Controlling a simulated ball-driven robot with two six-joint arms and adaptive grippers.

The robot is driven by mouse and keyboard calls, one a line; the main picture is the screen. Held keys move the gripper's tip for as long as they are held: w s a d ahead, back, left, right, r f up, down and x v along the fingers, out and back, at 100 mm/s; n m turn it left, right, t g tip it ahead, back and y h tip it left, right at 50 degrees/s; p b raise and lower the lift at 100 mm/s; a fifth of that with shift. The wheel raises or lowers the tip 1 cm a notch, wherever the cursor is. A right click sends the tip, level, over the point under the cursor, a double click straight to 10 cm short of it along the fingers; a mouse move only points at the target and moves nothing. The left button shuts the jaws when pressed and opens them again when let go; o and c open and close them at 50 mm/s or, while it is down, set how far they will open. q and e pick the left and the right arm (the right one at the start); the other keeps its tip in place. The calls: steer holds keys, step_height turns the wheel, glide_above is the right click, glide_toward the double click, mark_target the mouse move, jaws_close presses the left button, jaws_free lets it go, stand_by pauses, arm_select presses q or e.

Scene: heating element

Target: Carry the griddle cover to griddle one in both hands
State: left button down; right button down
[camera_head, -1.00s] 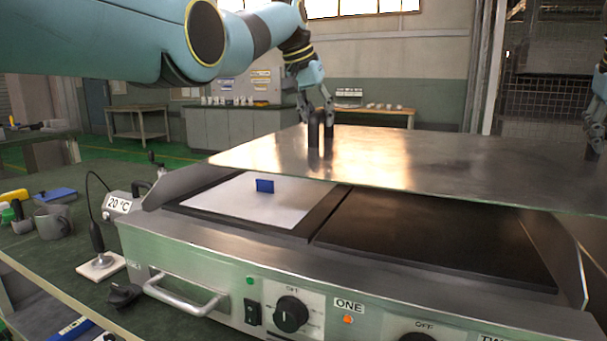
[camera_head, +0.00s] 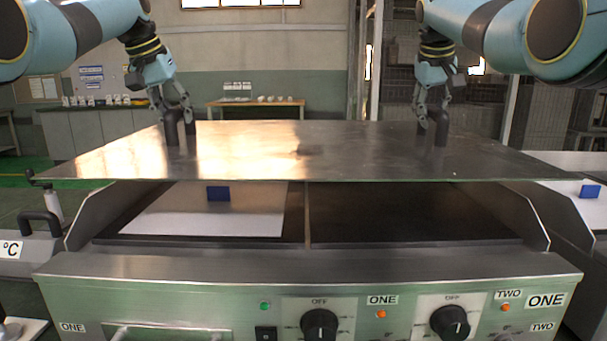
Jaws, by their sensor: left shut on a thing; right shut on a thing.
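The griddle cover (camera_head: 310,155) is a wide flat metal sheet with dark upright handles near its left and right sides. It hangs level above griddle one (camera_head: 330,262), with a gap between cover and plates. My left gripper (camera_head: 172,112) is shut on the cover's left handle. My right gripper (camera_head: 432,117) is shut on the right handle. Griddle one has a dark two-part plate, knobs and labels "ONE". A white sheet (camera_head: 175,221) with a small blue block (camera_head: 218,194) lies on its left plate. The cover hides the plates' rear.
Another unit (camera_head: 590,205) with a white sheet and a blue block (camera_head: 590,191) stands close on the right. A grey device marked °C (camera_head: 30,248) stands at the left. Raised side walls flank the griddle plates.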

mark_target(180, 141)
steer(key=shift+w, duration=0.1)
stand_by(0.3)
